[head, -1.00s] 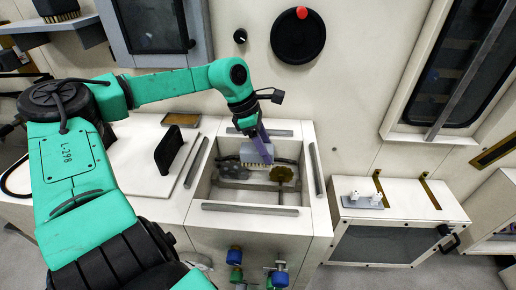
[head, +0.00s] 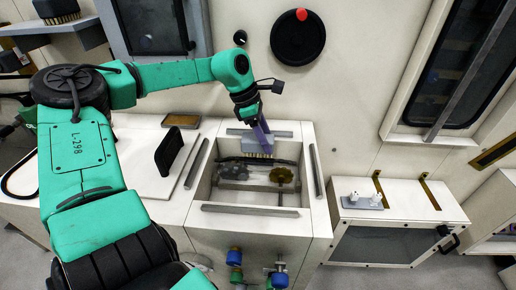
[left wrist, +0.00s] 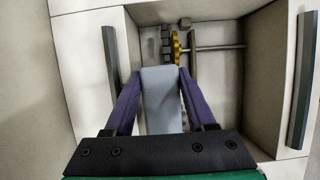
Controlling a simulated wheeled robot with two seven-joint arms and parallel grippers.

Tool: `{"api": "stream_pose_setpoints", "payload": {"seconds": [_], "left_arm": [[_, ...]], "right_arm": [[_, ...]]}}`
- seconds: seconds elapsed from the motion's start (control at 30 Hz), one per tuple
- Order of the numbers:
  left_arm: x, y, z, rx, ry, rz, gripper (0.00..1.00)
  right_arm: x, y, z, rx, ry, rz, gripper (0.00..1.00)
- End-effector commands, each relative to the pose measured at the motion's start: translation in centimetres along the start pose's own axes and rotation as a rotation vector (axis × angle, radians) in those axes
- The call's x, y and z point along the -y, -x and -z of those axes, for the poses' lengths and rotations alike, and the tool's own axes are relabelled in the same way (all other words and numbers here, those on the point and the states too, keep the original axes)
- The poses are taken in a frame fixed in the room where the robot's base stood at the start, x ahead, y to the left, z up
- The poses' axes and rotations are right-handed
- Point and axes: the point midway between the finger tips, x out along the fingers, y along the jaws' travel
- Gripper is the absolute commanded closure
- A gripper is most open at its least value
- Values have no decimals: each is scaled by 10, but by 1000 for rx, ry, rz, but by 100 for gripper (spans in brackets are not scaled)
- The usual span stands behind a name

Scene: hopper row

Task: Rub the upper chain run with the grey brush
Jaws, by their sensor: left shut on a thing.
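The grey brush (head: 257,147), with pale bristles below, is held in my left gripper (head: 262,133) over the open hopper (head: 250,210). In the left wrist view the grey brush (left wrist: 162,100) sits between the purple fingers of the left gripper (left wrist: 161,80), which are shut on it. The dark upper chain run (head: 280,162) crosses the hopper just below the bristles. I cannot tell whether the bristles touch it. A yellow sprocket (head: 281,175) is at the right end of the chain; it also shows in the left wrist view (left wrist: 176,46). My right gripper is not in view.
Grey bars (head: 318,170) line the hopper rim. A black upright plate (head: 168,150) and a brown-topped tray (head: 181,121) are on the counter to the left. A low white cabinet (head: 400,210) stands right. A black round knob plate (head: 298,36) is on the wall behind.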

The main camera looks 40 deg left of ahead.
Motion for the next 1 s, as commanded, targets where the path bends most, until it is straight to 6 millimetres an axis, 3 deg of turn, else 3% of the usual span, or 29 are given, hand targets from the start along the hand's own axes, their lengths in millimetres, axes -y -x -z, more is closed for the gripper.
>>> {"api": "stream_pose_setpoints", "payload": {"seconds": [0.27,0.6,1.0], "left_arm": [[-2,2,-2,2,-2,-1,100],[-2,40,-17,2,-2,-1,100],[-2,37,-16,2,-2,-1,100]], "right_arm": [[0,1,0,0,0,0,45],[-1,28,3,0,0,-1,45],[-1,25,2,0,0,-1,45]]}}
